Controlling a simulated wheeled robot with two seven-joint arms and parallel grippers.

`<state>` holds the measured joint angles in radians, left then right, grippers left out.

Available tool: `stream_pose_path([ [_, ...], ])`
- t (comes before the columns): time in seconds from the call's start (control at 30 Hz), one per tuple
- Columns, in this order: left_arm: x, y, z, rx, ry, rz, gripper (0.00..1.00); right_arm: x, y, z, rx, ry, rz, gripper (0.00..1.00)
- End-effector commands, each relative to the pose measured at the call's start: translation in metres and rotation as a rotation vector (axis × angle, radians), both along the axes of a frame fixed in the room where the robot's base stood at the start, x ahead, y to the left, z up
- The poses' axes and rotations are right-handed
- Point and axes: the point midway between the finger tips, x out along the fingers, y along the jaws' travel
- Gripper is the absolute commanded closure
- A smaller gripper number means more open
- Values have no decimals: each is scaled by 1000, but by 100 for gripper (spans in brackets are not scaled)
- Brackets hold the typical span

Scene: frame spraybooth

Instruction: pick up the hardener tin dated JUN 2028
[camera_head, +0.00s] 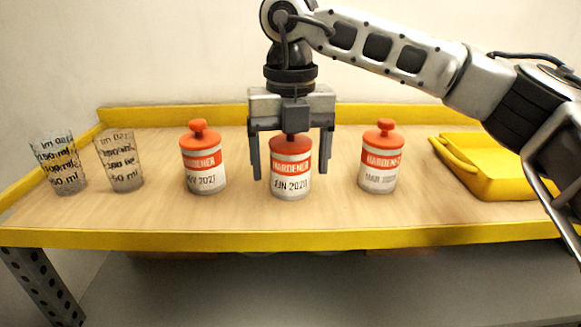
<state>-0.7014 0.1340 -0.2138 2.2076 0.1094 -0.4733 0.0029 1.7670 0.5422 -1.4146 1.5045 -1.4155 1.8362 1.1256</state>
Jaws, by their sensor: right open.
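Three white hardener tins with red-orange lids and bands stand in a row on the wooden shelf. The middle tin (290,184) carries a date that reads like JUN 2028, its last digit not quite clear. The left tin (203,172) has a different, partly blurred date. The right tin (379,172) has a date starting with MAR. My right gripper (291,172) points down over the middle tin, open, with one finger on each side of it. The tin's lid top is partly hidden under the gripper. My left gripper is out of view.
Two clear measuring cups (58,165) and (120,163) stand at the left end. A yellow tray (495,165) lies at the right end, near my right arm. The shelf (240,222) has a raised yellow rim at the back. Bare wood separates the tins.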

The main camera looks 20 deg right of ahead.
Motion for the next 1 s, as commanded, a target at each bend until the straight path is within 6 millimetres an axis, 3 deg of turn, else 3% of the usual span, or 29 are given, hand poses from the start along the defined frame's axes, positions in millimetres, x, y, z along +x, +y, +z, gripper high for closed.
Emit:
stream_pose_path([
  [0.07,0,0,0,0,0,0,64,0,0,0,0,0,0,26],
  [0.2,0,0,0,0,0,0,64,0,0,0,0,0,0,65],
  [0.3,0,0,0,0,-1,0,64,0,0,0,0,0,0,87],
  [0.77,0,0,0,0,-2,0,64,0,0,3,1,-1,0,88],
  [1.0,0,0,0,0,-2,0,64,0,1,25,3,-3,1,88],
])
